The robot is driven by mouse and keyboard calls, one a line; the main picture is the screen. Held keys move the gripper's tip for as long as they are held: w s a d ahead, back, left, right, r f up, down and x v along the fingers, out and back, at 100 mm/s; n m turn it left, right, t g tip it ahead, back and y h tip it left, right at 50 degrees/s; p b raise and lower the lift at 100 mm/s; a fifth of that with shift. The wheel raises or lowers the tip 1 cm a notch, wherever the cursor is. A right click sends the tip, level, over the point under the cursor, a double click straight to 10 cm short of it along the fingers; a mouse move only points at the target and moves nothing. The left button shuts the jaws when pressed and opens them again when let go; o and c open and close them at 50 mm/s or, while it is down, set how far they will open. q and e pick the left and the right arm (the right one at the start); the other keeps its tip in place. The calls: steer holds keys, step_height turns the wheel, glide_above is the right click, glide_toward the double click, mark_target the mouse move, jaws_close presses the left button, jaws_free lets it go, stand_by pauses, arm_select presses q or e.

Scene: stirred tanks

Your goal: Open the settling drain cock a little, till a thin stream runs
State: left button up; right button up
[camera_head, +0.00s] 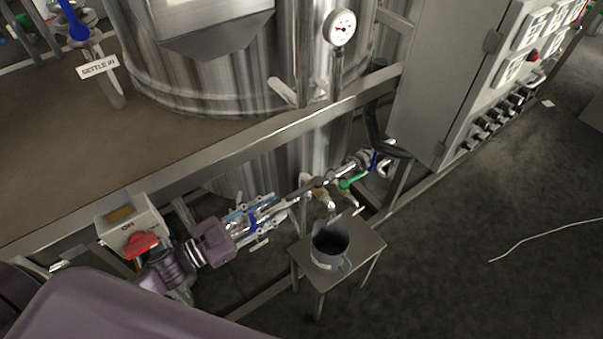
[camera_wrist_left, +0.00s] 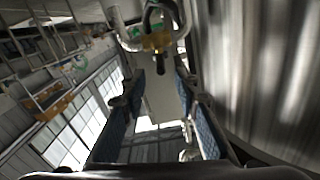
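A small brass cock (camera_head: 318,192) sits on the low pipework by the steel tank, above a grey metal pot (camera_head: 330,245). In the left wrist view the brass cock (camera_wrist_left: 157,41) with a dark lever shows just beyond the fingertips. My left gripper (camera_head: 268,217) reaches in from the lower left, along the pipe level. Its blue-padded fingers (camera_wrist_left: 158,75) are apart, with nothing seen gripped between them. I cannot tell whether a stream runs from the cock; the pot's inside looks dark. My right gripper is not in view.
The pot stands on a small metal stool (camera_head: 360,243). Green (camera_head: 351,182) and blue (camera_head: 373,161) valve handles lie right of the cock. A steel frame rail (camera_head: 230,148) runs above the arm. Open floor lies to the right.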

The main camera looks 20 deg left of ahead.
mark_target(296, 193)
arm_select(q)
steer(key=p+x, duration=0.1)
steer(key=x, duration=0.6)
steer(key=shift+w+d, duration=0.15)
steer(key=shift+w, duration=0.15)
jaws_close()
